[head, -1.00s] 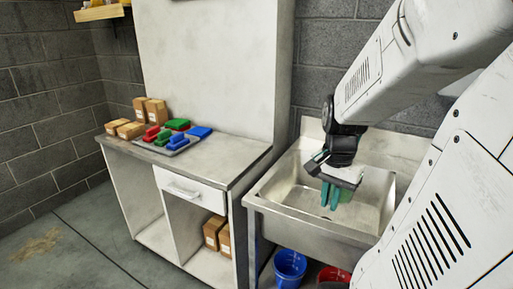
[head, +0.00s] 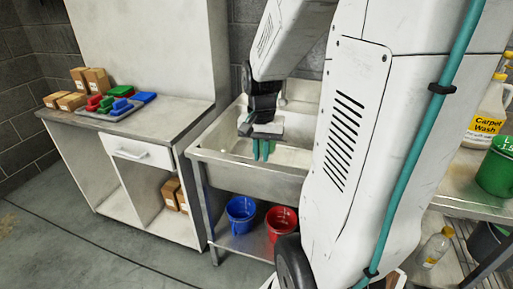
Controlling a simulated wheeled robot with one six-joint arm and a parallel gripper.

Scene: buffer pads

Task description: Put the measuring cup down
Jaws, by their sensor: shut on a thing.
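My gripper (head: 262,151) points down over the sink basin (head: 232,140), with its teal fingers close together. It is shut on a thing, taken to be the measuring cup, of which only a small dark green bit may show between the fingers. Its shape and whether it touches the sink cannot be told. A blue cup (head: 240,212) and a red cup (head: 281,222), both with pale marks, stand on the shelf under the sink. A large green cup (head: 497,168) with white marks stands at the right edge, partly cut off.
A grey worktop (head: 172,116) left of the sink holds a tray of red, green and blue pieces and several cardboard boxes (head: 96,80); its front right part is clear. A Carpet Wash jug (head: 486,122) and a clear bottle (head: 436,248) are at the right.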

